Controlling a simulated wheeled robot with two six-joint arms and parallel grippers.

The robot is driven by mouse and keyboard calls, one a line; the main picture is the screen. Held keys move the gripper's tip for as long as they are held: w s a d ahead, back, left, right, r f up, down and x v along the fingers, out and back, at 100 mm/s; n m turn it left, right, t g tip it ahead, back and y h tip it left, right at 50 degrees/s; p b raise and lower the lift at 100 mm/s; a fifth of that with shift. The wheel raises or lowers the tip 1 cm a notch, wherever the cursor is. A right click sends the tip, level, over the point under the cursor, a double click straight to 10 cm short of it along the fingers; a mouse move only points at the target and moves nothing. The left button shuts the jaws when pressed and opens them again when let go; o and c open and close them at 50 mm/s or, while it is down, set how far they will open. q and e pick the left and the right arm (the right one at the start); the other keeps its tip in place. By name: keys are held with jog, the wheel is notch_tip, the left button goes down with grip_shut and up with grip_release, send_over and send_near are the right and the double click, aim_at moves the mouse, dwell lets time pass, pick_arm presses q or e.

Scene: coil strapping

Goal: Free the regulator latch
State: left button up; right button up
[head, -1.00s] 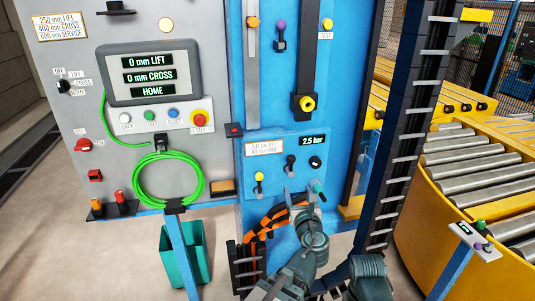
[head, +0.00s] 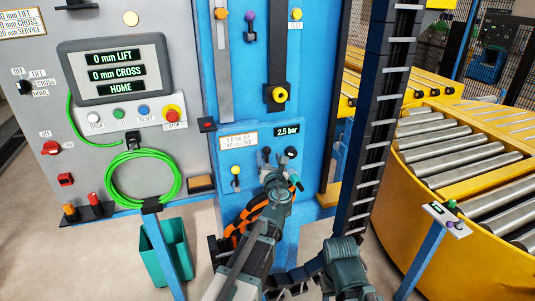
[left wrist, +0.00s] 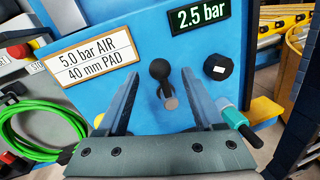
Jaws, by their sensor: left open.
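The blue regulator panel (head: 250,139) carries a "2.5 bar" display (head: 287,131) and a label (head: 238,140) reading "5.0 bar AIR, 40 mm PAD". A black ball-ended lever (left wrist: 160,72) stands out from it, with a black faceted knob (left wrist: 218,67) to its right. A teal handle (left wrist: 232,118) sits lower right, just outside the right finger. No part is marked as the latch. My left gripper (head: 277,174) is open and empty in front of the panel. In the left wrist view its fingers flank the lever, with gaps on both sides. My right gripper does not show.
A yellow-knobbed control (head: 235,173) is left of my gripper. A green hose coil (head: 143,178) hangs on the grey cabinet (head: 60,125). A black ladder-like track (head: 377,140) stands to the right, before a yellow roller conveyor (head: 470,165).

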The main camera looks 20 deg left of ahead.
aim_at(268, 153)
pick_arm(q)
jog(key=shift+x, duration=1.5)
grip_shut()
dwell(0.4)
